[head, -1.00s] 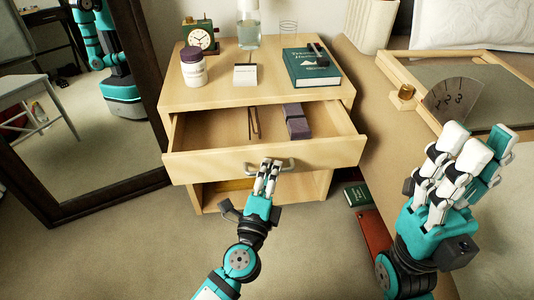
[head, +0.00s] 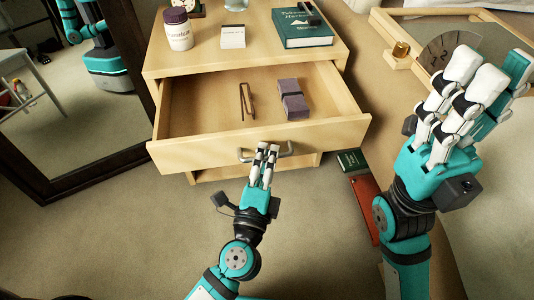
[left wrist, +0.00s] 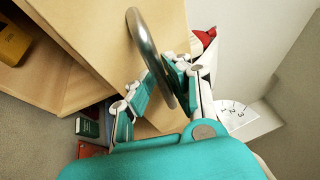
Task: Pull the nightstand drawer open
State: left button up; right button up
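The light wood nightstand (head: 250,62) stands ahead, with its drawer (head: 200,155) slid well out. The drawer's curved metal handle (head: 287,150) is at the middle of its front. My left gripper (head: 265,150) is at the handle, its fingers pointing at the drawer front. In the left wrist view the handle (left wrist: 143,38) runs between the fingers, which are closed in around it. My right gripper (head: 485,80) is raised at the right, empty, its fingers extended and apart. It is clear of the nightstand.
Inside the drawer lie a purple-grey case (head: 291,98) and a thin brown item (head: 246,101). A jar (head: 178,30), card (head: 232,37) and green book (head: 302,30) are on top. A mirror (head: 130,100) stands left. A red item (head: 366,205) lies right of the drawer. Carpet in front is clear.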

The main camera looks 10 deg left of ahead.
pick_arm(q)
jog(key=shift+o, duration=0.3)
jog(key=shift+s, duration=0.1)
jog(key=s+a+f, duration=0.1)
jog(key=s+f, duration=0.1)
jog(key=s, duration=0.9)
jog(key=shift+s+a, duration=0.25)
jog(key=shift+s, duration=0.05)
